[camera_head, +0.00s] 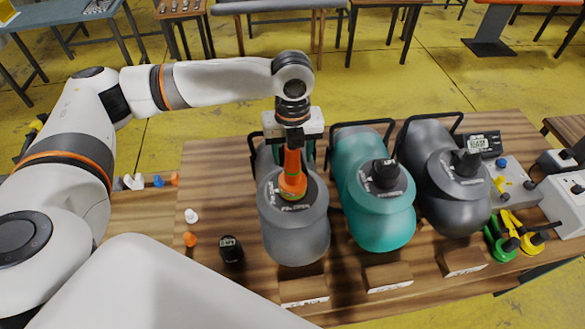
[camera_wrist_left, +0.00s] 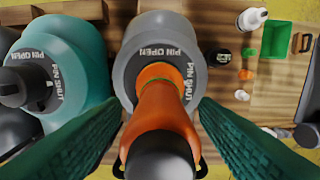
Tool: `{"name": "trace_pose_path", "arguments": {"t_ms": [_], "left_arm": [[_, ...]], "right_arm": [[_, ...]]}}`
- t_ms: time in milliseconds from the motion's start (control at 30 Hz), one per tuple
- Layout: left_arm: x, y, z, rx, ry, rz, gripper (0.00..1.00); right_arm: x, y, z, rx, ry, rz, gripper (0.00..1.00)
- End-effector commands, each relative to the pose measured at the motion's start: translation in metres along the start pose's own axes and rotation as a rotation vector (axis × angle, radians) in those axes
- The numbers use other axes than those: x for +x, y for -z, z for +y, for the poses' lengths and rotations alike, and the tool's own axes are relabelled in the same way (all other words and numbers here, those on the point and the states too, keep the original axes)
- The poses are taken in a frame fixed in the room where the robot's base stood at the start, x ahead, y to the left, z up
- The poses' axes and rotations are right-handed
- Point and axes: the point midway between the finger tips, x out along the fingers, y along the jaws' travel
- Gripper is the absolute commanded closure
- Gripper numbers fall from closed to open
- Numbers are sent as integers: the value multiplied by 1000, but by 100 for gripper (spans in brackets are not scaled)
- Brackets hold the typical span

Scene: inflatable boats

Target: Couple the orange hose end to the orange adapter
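The orange hose end (camera_head: 291,160) stands nearly upright over the valve of the left grey boat tube (camera_head: 295,232). Its dark top faces the camera in the left wrist view, where the hose end (camera_wrist_left: 162,118) meets an orange collar, which looks like the orange adapter (camera_wrist_left: 158,72), at a thin green ring. The adapter (camera_head: 291,188) sits on the valve marked PIN OPEN / PIN SHUT. Whether the joint is locked I cannot tell. My left gripper (camera_head: 292,150) points down, its green fingers (camera_wrist_left: 161,106) spread on both sides of the hose end, apparently with gaps. My right gripper is out of view.
A teal tube (camera_head: 375,215) and a dark grey tube (camera_head: 450,195) lie to the right. A black cap (camera_head: 231,249), a white fitting (camera_head: 191,216) and a small orange fitting (camera_head: 190,239) stand on the wooden table (camera_head: 212,180). Pumps and coloured clips crowd its right end.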

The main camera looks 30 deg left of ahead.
Motion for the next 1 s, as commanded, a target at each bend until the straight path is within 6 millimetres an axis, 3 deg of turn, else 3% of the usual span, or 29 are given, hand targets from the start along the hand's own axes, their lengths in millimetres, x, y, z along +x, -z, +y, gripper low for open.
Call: {"name": "trace_pose_path", "arguments": {"t_ms": [267, 733, 1000], "left_arm": [[-8, 0, 1, 0, -3, 1, 45], [-97, 0, 1, 0, -3, 3, 45], [-120, 0, 0, 0, 0, 0, 45]], "right_arm": [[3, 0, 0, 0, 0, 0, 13], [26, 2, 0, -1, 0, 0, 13], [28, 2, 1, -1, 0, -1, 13]]}}
